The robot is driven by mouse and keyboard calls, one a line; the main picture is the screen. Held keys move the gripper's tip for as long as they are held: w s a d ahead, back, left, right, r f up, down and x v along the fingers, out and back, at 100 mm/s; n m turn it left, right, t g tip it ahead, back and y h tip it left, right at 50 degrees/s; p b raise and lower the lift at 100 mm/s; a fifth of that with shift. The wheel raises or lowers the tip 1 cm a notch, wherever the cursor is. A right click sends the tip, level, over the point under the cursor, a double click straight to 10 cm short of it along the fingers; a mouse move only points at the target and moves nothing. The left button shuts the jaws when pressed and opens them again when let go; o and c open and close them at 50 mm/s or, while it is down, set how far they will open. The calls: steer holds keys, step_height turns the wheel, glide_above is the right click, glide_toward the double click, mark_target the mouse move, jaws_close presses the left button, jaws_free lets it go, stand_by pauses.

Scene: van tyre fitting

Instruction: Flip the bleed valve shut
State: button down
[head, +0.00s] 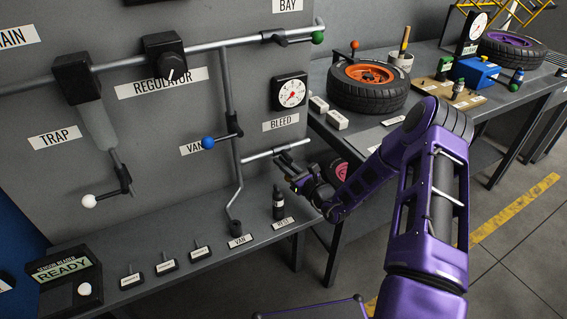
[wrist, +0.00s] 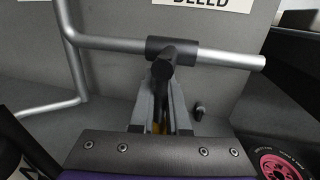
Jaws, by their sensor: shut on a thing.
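The bleed valve shows in the wrist view as a dark collar (wrist: 184,50) on a grey pipe, with a dark lever (wrist: 161,72) coming off it towards my camera. My gripper (wrist: 160,104) is shut on the lever, one finger on each side. A bit of yellow shows low between the fingers; most of the lever's lower end is hidden. In the head view my gripper (head: 291,174) is at the short bleed pipe (head: 262,154), below the BLEED label (head: 281,123). There my gripper hides most of the valve.
A gauge (head: 290,92) is above the BLEED label. The van valve with its blue knob (head: 208,143) is to the left. A tyre with an orange rim (head: 366,76) lies on the bench at right.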

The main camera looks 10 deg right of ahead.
steer(key=c, duration=0.9)
jaws_free()
steer(key=v, duration=1.7)
steer(key=shift+s+d+p, duration=0.15)
steer(key=shift+s+p, duration=0.05)
steer(key=shift+p, duration=0.1)
